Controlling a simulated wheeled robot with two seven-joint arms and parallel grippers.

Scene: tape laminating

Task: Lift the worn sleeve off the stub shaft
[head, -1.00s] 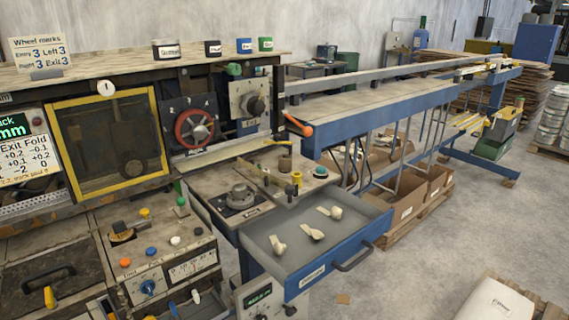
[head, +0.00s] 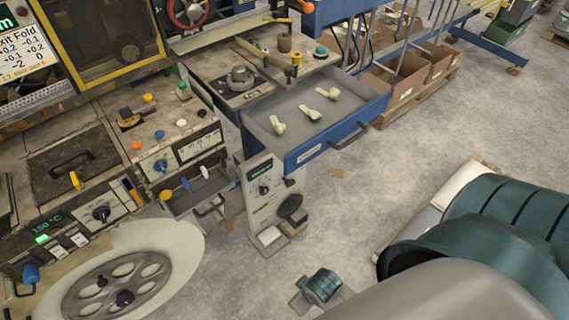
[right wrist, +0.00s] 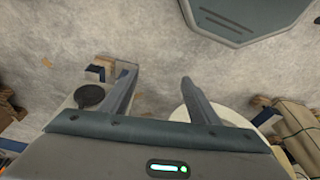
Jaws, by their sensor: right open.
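In the head view, a short brown cylinder (head: 285,43) stands upright on the small worktop (head: 219,60) above the open drawer. It may be the worn sleeve, but I cannot tell, and no shaft shows beneath it. A round grey hub (head: 240,78) sits on a dark plate nearby, and a small brass-coloured post (head: 296,60) stands at the worktop's front edge. My right gripper (right wrist: 158,76) is open and empty in the right wrist view, with bare floor between its fingers. It is away from the worktop. My left gripper is not in view.
An open blue drawer (head: 350,117) holds three pale curved parts (head: 309,112). A control box (head: 262,205) stands below it. The machine with a large pale wheel (head: 178,240) fills the left. Cardboard boxes (head: 400,85) lie behind.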

